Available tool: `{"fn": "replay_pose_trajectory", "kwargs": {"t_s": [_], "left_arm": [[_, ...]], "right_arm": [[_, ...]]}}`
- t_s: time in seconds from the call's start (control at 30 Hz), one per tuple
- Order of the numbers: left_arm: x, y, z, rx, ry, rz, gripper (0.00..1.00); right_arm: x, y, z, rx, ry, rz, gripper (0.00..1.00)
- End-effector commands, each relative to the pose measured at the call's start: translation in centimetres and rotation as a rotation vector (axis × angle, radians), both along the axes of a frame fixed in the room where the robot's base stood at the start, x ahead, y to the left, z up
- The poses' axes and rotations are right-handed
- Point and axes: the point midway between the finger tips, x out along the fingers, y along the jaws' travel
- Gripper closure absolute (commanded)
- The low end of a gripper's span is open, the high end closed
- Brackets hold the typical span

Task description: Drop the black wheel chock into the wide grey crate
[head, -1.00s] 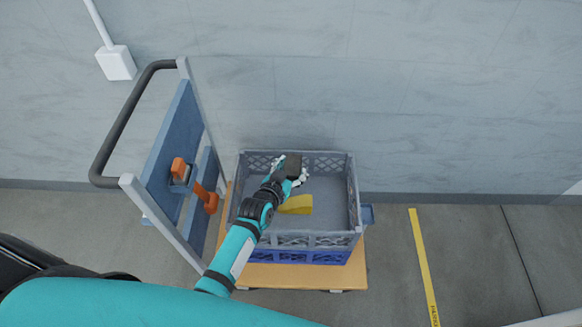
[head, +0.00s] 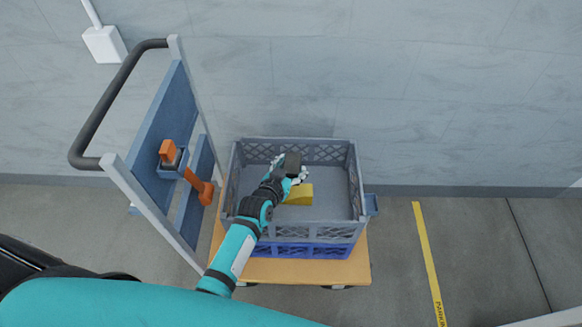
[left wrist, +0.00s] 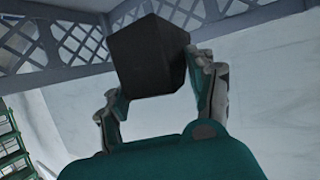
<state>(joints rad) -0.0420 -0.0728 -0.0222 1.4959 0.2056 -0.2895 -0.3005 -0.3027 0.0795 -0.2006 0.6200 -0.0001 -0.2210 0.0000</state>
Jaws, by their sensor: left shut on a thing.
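The black wheel chock (head: 292,163) is in my left gripper (head: 287,172), which is shut on it. In the left wrist view the dark chock (left wrist: 149,58) sits between the two fingers of the gripper (left wrist: 155,88). The wide grey crate (head: 343,231) has lattice walls and stands on a cart. How far the chock is above the crate floor cannot be told. My right gripper is not in view.
A yellow wedge (head: 300,195) lies in the grey crate, beside my left gripper. A blue crate (head: 330,250) is under the grey one, on the cart's wooden deck (head: 290,271). The cart's blue panel and handle (head: 115,100) rise at left, with an orange tool (head: 199,187). A wall is behind.

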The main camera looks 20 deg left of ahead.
Motion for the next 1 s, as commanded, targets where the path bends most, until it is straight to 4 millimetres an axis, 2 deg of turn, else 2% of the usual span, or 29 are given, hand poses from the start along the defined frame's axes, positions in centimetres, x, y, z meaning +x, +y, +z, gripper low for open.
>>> {"fn": "replay_pose_trajectory", "kwargs": {"t_s": [0.03,0.27,0.57,0.67,1.0], "left_arm": [[0.0,0.0,0.1,0.0,-0.003,0.0,0.4],[0.0,0.0,0.1,0.001,-0.001,0.0,0.11],[-0.2,0.0,-0.1,0.0,0.002,0.0,0.11],[-0.9,0.1,0.2,0.001,0.002,0.0,0.11],[-7.2,0.9,2.8,0.002,0.002,0.0,0.11]], "right_arm": [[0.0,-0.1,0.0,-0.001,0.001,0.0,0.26],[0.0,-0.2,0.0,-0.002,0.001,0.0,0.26],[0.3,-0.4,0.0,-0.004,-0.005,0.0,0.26],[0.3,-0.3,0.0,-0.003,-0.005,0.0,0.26],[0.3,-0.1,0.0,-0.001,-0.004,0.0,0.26]]}}
